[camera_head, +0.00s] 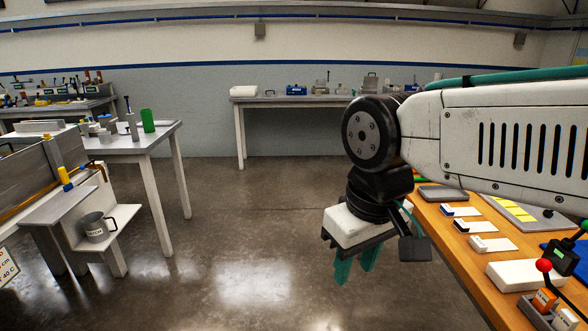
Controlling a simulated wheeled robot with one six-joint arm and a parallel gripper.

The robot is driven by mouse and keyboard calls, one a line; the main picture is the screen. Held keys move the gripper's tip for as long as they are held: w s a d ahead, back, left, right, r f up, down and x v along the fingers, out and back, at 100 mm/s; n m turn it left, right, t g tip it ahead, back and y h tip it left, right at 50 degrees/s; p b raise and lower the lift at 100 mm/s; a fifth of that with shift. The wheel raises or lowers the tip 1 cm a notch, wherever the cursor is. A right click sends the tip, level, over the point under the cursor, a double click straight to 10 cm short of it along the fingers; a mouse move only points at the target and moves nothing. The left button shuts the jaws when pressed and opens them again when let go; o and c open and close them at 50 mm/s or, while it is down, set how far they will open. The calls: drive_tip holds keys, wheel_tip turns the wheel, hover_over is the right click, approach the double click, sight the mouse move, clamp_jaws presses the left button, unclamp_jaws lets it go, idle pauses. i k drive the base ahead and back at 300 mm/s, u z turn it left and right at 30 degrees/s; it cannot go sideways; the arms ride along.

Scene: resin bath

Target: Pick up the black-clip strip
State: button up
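The black-clip strip (478,228) is a pale flat strip with a dark clip at its left end. It lies on the wooden bench at the right, between a blue-clip strip (464,211) and a pale-clip strip (496,244). My gripper (357,266) hangs over the floor, left of the bench in the picture, with its teal fingers pointing down. The fingers stand apart with nothing visible between them. My gripper is clear of the strip.
The wooden bench (438,241) also bears a grey plate (443,193), a board with yellow notes (517,209), a white box (524,275) and a red-knobbed lever (544,265). A mug (96,227) stands on a shelf at left. The floor between is free.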

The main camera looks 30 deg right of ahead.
sight(463, 227)
drive_tip(key=i, duration=3.65)
drive_tip(key=z, duration=5.55)
